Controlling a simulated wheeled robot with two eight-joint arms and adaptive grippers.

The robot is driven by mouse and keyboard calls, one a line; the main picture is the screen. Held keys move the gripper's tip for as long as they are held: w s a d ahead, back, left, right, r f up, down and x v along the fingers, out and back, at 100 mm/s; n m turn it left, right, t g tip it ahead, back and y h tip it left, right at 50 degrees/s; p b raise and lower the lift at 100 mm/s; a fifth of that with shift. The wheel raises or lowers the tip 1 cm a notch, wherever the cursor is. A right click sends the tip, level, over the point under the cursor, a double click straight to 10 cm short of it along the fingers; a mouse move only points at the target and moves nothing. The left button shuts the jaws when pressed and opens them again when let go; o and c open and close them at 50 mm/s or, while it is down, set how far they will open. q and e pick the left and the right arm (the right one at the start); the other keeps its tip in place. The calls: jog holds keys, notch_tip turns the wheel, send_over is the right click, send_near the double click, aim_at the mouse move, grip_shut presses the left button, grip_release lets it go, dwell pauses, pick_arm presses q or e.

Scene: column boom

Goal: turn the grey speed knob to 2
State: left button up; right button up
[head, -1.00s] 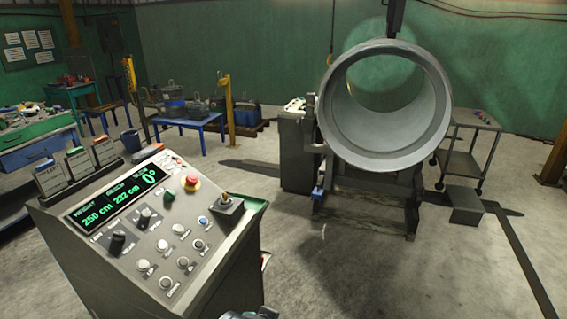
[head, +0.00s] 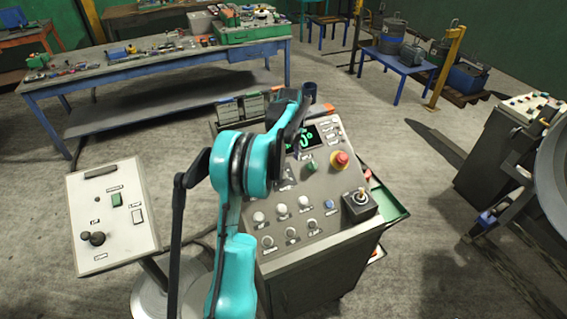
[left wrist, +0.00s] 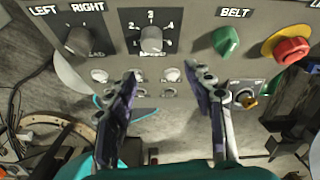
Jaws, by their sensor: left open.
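The grey speed knob (left wrist: 152,40) is near the top of the left wrist view, on the grey control panel, with a numbered scale around it. I cannot tell surely which number it points to. In the head view my left arm and gripper hide it. My left gripper (left wrist: 165,85) is open, with two dark fingers spread and nothing between them. The fingertips appear below the knob in the left wrist view, apart from it. My right gripper is out of view.
A black left/right knob (left wrist: 80,40), a green belt knob (left wrist: 226,40) and a red emergency button (left wrist: 287,45) flank the speed knob. Several white buttons sit below it. A pale control box (head: 110,218) stands at left.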

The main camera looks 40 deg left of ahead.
aim_at(283, 174)
pick_arm(q)
jog(key=shift+s+a+f+m+p, duration=0.15)
jog(key=shift+a+f+m, duration=0.15)
jog(key=shift+a, duration=0.35)
jog(key=shift+a+f+m+p, duration=0.2)
jog(key=shift+a+m, duration=0.2)
jog(key=shift+a, duration=0.2)
notch_tip(283, 174, down, 8)
jog(key=shift+f, duration=0.1)
jog(key=c, duration=1.2)
